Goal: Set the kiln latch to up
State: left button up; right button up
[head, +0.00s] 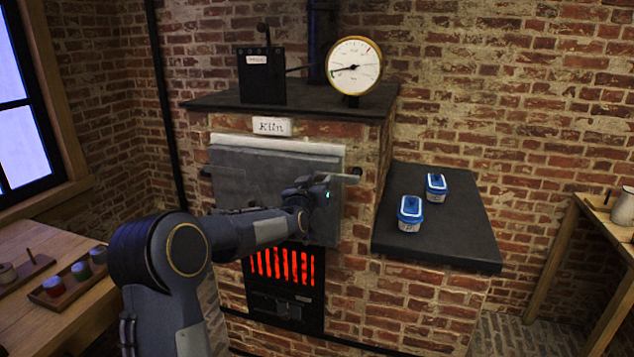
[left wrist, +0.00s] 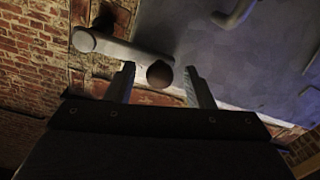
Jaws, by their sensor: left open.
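The kiln (head: 355,145) is a brick block with a grey metal door (head: 240,175) and a "Kiln" sign above it. The latch shows in the left wrist view as a pale metal bar (left wrist: 120,47) with a dark round knob (left wrist: 160,74) at one end. In the head view a short piece of the latch (head: 346,178) sticks out past the door's right edge; my gripper hides the rest. My left gripper (head: 325,190) is at the right side of the door. It is open, with its fingers (left wrist: 161,86) on either side of the knob; I cannot tell whether they touch it. My right gripper is not in view.
A barred opening (head: 282,264) glows red below the door. A dark side slab (head: 455,215) holds two blue-lidded tubs (head: 410,213). A round gauge (head: 354,66) and a black lever box (head: 261,75) stand on the kiln top. A wooden table (head: 60,318) is at the left.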

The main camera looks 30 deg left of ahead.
pick_arm(q)
grip_shut()
jog(key=shift+r, duration=0.1)
dwell(0.3)
